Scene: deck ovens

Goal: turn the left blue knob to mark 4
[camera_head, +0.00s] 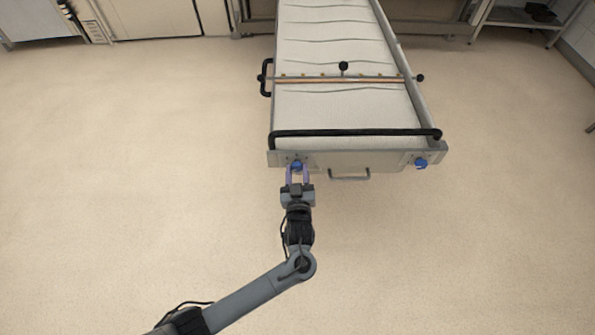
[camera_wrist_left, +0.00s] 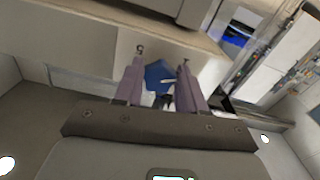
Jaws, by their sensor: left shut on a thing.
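The left blue knob (camera_head: 297,164) is on the left end of the front panel of a long oven loader (camera_head: 350,158). My left gripper (camera_head: 297,172) reaches it from the front, with one purple finger on each side. In the left wrist view the blue knob (camera_wrist_left: 159,76) sits between the two fingertips (camera_wrist_left: 160,72), and the fingers are shut on it. A pale line shows on the knob, turned from the panel's edges. The right blue knob (camera_head: 421,163) is at the panel's other end, untouched. My right gripper is not in view.
A black bar (camera_head: 355,133) runs across the loader just above the panel. A metal handle (camera_head: 349,175) juts out below the panel, to the right of my gripper. The beige floor (camera_head: 150,170) is clear on both sides.

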